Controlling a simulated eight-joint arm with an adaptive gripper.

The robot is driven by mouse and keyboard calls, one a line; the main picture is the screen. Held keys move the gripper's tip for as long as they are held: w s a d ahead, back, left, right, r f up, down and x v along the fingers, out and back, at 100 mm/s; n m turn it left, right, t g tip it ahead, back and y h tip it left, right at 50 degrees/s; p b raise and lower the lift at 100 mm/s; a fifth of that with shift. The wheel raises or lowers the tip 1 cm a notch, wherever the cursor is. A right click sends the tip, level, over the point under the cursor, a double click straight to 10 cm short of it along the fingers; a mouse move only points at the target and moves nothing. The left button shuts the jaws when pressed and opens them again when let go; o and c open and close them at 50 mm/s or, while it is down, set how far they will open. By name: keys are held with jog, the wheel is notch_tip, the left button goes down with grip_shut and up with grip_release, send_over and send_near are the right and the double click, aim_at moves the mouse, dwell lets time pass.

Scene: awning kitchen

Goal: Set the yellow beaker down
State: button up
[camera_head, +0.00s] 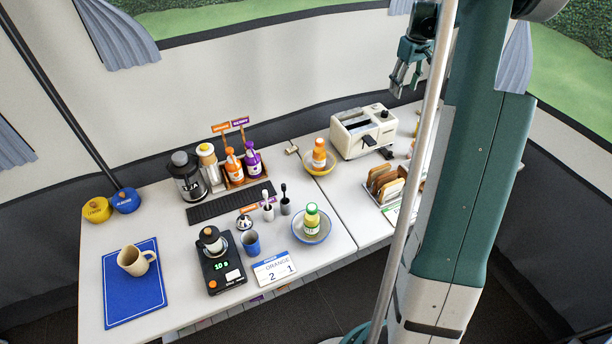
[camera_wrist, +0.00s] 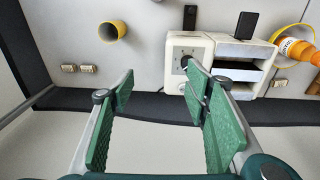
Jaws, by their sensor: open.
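The yellow beaker (camera_wrist: 112,31) stands on the white counter in the wrist view, beside the toaster (camera_wrist: 190,55); its open mouth faces the camera. My gripper (camera_wrist: 160,78) is open with nothing between its fingers, and the beaker is apart from them, up and to the left in that view. In the head view my gripper (camera_head: 403,88) hangs raised above and behind the toaster (camera_head: 364,132). In the head view I cannot make out the beaker; my arm and a pale pole cover part of that side of the counter.
An orange bottle (camera_head: 319,153) stands in a yellow bowl (camera_head: 322,168) left of the toaster. A rack of bread slices (camera_head: 384,186) sits in front of it. A green-capped bottle (camera_head: 311,219), a blue cup (camera_head: 250,243) and a scale (camera_head: 222,274) crowd the counter farther left.

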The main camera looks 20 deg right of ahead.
jog(key=s+a+r+t, duration=0.1)
jog(key=s+a+r, duration=0.3)
jog(key=a, duration=0.7)
jog(key=s+a+r+t, duration=0.15)
jog(key=a+r, duration=0.45)
jog(key=a, duration=0.6)
jog(key=s+a+r, duration=0.4)
jog(key=a+r, duration=0.1)
jog(key=a, duration=0.6)
jog(key=s+a+f+t, duration=0.2)
jog(key=s+a+f, duration=0.1)
jog(key=s+a, duration=0.9)
jog(key=s+a+f+t, duration=0.1)
jog(key=s+a+f, duration=0.2)
jog(key=s+a, duration=0.8)
jog(key=shift+s+a+t+y, duration=0.35)
jog(key=shift+a+y, duration=0.05)
jog(key=shift+a, duration=0.15)
